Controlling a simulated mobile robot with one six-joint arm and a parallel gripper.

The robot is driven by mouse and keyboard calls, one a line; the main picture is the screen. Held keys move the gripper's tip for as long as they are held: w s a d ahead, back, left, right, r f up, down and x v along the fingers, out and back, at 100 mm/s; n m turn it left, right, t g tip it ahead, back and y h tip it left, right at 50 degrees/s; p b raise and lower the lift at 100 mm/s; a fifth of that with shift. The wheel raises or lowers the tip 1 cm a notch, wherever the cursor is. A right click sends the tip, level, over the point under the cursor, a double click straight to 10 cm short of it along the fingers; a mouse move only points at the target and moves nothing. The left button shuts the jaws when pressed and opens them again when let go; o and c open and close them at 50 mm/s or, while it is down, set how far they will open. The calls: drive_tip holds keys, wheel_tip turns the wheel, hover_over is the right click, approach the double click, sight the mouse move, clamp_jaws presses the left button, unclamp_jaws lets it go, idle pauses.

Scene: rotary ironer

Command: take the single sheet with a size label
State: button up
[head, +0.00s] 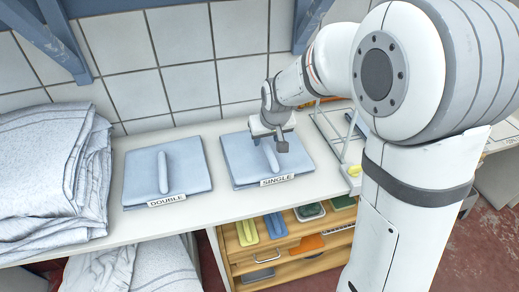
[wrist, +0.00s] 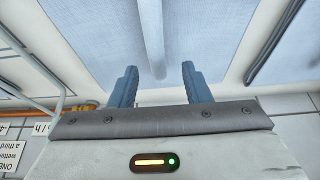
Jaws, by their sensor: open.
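The folded light-blue sheet labelled SINGLE (head: 243,170) lies flat on the white counter, with a raised upright ridge on top and its label (head: 277,181) at the front edge. A similar sheet labelled DOUBLE (head: 185,180) lies to its left. My gripper (head: 272,143) is over the single sheet, near its ridge, and partly hides it. In the wrist view my gripper (wrist: 160,72) has its two blue-grey fingers apart and empty. The pale ridge (wrist: 152,40) shows ahead, roughly in line with the gap between them. I cannot tell whether the fingers touch the sheet.
A white wire rack (head: 335,140) stands close to the right of the single sheet. A large pile of folded linen (head: 50,170) fills the counter's left end. A tiled wall (head: 165,85) is behind. An open wooden drawer unit (head: 290,240) holds several coloured items below.

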sight(265, 142)
drive_tip(key=x, duration=0.3)
drive_tip(key=shift+w, duration=0.45)
drive_tip(key=shift+w+a+f, duration=0.1)
drive_tip(key=shift+f, duration=0.1)
drive_tip(key=shift+f, duration=0.1)
drive_tip(key=shift+c, duration=0.3)
clamp_jaws()
idle(0.8)
